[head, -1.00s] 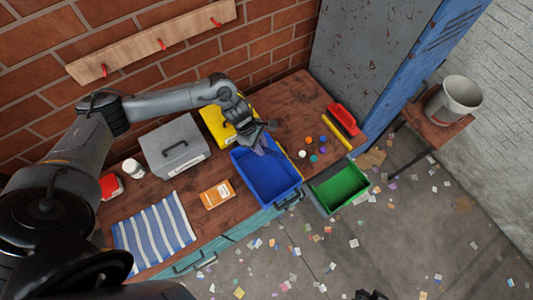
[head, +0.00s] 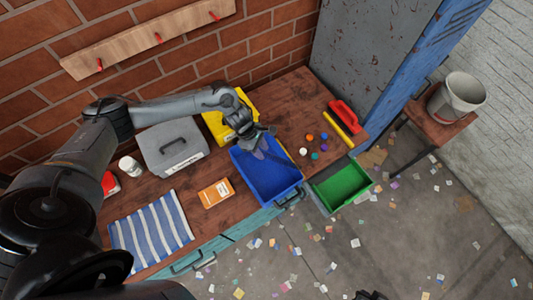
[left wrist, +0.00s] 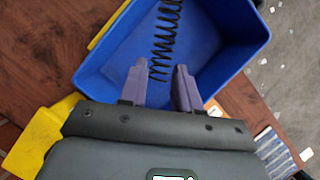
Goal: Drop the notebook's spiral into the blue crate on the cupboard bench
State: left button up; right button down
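The blue crate (head: 270,196) stands on the wooden bench, near its front edge. My left gripper (head: 261,150) is over the back part of this crate. In the left wrist view my left gripper (left wrist: 160,82) has its two purple-grey fingers apart, pointing into the blue crate (left wrist: 232,60). The black spiral (left wrist: 166,35) shows inside the crate's outline, with its near end between the fingertips and a gap to each finger. I cannot tell whether it rests on the crate floor. I cannot make it out in the head view. A dark shape at the bottom edge may be my right gripper (head: 370,295).
A green crate (head: 342,186) is right of the blue one. A yellow container (head: 222,122) and a grey case (head: 172,148) stand behind and left. An orange box (head: 216,193), a striped cloth (head: 152,228) and several small coloured balls (head: 312,156) lie on the bench.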

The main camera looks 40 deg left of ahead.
pick_arm(q)
jog(key=o, duration=0.4)
jog(key=shift+c, duration=0.2)
jog(key=b+v, duration=0.1)
jog(key=v, duration=0.9)
jog(key=shift+a+r, duration=0.15)
jog(key=shift+r, duration=0.2)
jog(key=shift+s+f, duration=0.1)
